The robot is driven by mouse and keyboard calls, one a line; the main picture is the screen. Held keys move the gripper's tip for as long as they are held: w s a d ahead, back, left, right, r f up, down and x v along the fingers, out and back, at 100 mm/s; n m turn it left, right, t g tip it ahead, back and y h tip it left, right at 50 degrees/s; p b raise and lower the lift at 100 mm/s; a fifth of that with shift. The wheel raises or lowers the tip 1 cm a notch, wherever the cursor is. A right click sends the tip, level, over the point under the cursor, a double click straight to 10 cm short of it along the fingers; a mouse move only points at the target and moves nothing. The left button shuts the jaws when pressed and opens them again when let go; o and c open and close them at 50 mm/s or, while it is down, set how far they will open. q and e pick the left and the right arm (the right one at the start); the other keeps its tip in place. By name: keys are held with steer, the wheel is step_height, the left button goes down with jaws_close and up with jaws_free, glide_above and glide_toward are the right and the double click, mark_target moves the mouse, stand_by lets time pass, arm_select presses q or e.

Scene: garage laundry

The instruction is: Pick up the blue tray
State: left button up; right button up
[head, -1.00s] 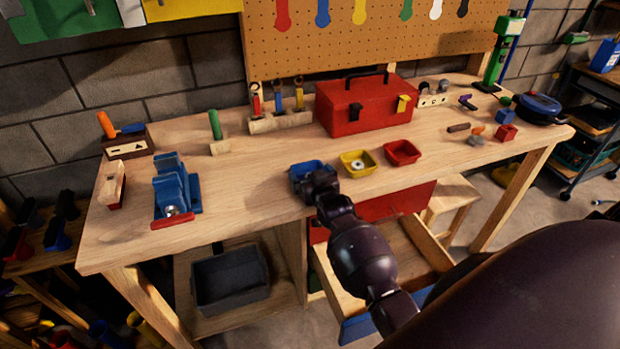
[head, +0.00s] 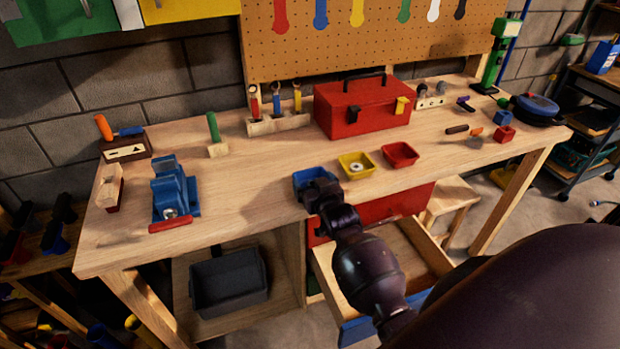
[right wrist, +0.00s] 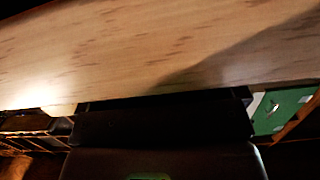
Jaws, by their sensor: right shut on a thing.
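The blue tray (head: 310,177) is a small open bin at the front edge of the workbench, left of a yellow tray (head: 356,165). My right gripper (head: 319,190) is shut on its near side and partly covers it. I cannot tell whether the tray touches the bench top. In the right wrist view my dark gripper (right wrist: 165,122) is in front of the wooden top, and the blue tray cannot be made out. My left gripper is not in view.
A red tray (head: 401,154) sits right of the yellow one, with a red toolbox (head: 362,106) behind. A blue vise (head: 174,190) stands at the left. An open drawer (head: 400,255) juts out below the bench. The bench top between vise and blue tray is clear.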

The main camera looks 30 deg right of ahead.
steer(key=f+v, duration=0.2)
steer(key=v, duration=1.2)
steer(key=shift+s+a, duration=0.25)
steer(key=shift+s, duration=0.25)
steer(key=shift+f, duration=0.1)
steer(key=w+a+r+n+y, duration=0.2)
steer(key=w+a+r+y, duration=0.1)
steer(key=a+r, duration=0.8)
steer(key=shift+w+a+r+n+y, duration=0.35)
steer(key=shift+w+a+n, duration=0.1)
steer(key=shift+a, duration=0.7)
steer(key=shift+s+d, duration=0.1)
steer(key=shift+d, duration=0.05)
